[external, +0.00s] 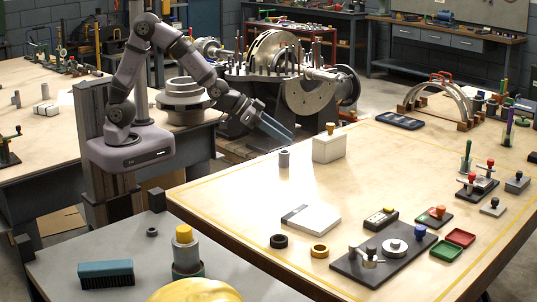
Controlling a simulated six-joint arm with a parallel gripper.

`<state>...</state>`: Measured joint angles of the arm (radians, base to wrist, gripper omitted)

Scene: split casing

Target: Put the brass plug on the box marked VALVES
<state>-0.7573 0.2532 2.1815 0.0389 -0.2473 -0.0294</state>
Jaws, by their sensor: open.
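My gripper (283,132) is open and empty, with bluish fingers. It points down to the right near the far left edge of the wooden table. A small brass-coloured plug-like piece (330,128) stands on top of a cream box (328,148), to the right of my gripper and apart from it. A flat white box (312,218) with a dark end lies nearer the camera. No VALVES marking is readable on either box. A brass-coloured ring (320,251) lies near the front edge; I cannot tell if it counts as the plug.
A small grey cylinder (284,158) stands left of the cream box. A black ring (279,241) lies beside the brass one. A dark plate (350,268) with metal parts, stamps and red and green trays (460,238) fill the right front. The table's middle is clear.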

